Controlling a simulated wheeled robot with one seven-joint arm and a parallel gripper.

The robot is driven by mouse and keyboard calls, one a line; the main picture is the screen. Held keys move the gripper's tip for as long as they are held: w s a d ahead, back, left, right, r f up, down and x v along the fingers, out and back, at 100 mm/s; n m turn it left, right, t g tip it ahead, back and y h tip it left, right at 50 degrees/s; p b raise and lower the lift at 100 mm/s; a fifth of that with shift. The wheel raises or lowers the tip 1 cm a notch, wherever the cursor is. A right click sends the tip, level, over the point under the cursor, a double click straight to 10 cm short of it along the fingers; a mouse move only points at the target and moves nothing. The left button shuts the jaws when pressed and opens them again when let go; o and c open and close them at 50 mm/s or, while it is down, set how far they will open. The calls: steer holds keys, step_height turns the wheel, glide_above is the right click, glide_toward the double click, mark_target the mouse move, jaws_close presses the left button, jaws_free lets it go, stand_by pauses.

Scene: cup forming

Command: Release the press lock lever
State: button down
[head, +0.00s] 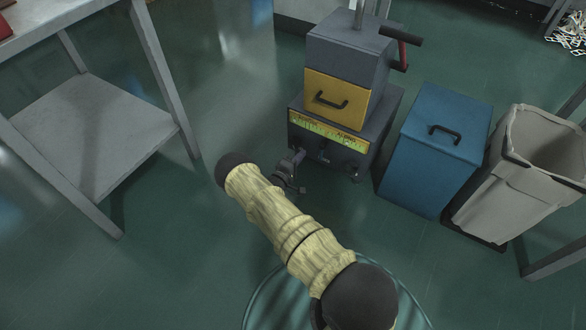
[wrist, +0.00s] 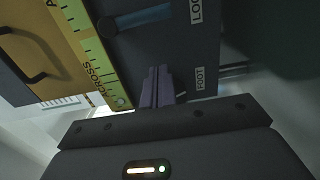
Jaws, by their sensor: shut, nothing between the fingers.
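The press (head: 345,60) is a grey machine with a yellow front section (head: 335,95) and a yellow-green scale strip below it. Its dark lower front panel also shows in the wrist view (wrist: 190,45), turned sideways. There a bluish bar (wrist: 140,20), which looks like the lock lever, lies in a dark recess beside a partly cut-off label starting "LOC". A second label reads "FOOT". My gripper (head: 298,154) is close to the lower front of the press. In the wrist view its purple fingers (wrist: 157,80) are together and empty, apart from the bar. Whether the fingertips touch the panel cannot be told.
A blue lidded bin (head: 430,150) and a beige open bin (head: 520,180) stand to the right of the press. A red lever and a black handle (head: 400,40) stick out at its upper right. A grey shelf table (head: 95,130) stands at left. Floor between is clear.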

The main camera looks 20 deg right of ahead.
mark_target(321, 154)
steer(key=shift+s+d+b, duration=0.2)
steer(key=shift+s+d, duration=0.15)
steer(key=shift+d, duration=0.3)
steer(key=shift+s+d+b, duration=0.25)
steer(key=shift+s+d, duration=0.1)
steer(key=shift+d, duration=0.3)
steer(key=shift+s+d+b, duration=0.2)
steer(key=shift+s+d, duration=0.15)
steer(key=shift+d, duration=0.3)
